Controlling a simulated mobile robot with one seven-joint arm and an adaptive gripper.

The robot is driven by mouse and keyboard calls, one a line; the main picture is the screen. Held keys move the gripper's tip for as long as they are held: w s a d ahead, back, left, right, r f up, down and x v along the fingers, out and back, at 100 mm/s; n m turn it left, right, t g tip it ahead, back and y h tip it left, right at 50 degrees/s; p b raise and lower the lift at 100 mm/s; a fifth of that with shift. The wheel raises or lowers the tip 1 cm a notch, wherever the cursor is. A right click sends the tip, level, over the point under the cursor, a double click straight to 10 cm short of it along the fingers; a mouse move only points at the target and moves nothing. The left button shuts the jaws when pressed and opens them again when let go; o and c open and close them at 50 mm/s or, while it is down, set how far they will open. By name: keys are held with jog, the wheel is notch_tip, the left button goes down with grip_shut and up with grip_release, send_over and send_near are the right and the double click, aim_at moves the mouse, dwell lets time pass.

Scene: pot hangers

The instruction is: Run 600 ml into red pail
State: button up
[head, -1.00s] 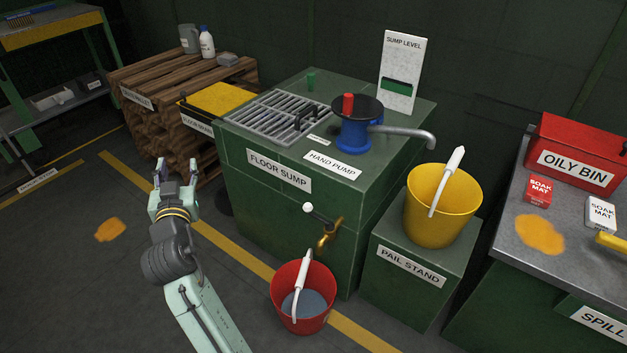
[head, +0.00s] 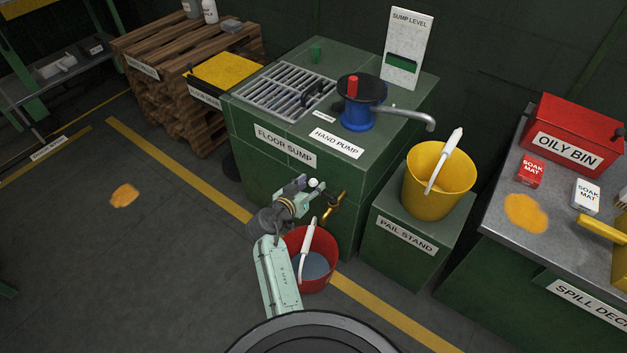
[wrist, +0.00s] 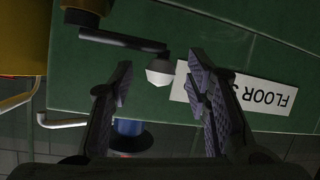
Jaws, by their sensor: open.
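The red pail (head: 326,276) stands on the floor below the brass tap (head: 340,203) on the front of the floor sump. Grey-blue liquid (head: 312,266) shows inside it, and its white handle grip leans across it. My forearm covers its left side. The tap's dark lever (wrist: 122,40) ends in a white knob (wrist: 160,70), which also shows in the head view (head: 313,183). My gripper (head: 304,188) is open at the knob. In the wrist view, the knob lies between and just beyond the open fingertips (wrist: 162,80); I cannot tell if they touch it.
The yellow pail (head: 412,188) sits on the pail stand (head: 397,258) to the right. The blue hand pump (head: 356,117) and grating (head: 285,97) are on top of the sump (head: 280,182). The spill deck (head: 510,240) is at far right. Open floor lies to the left.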

jog(key=shift+x, duration=1.15)
jog(key=shift+c, duration=0.6)
grip_shut()
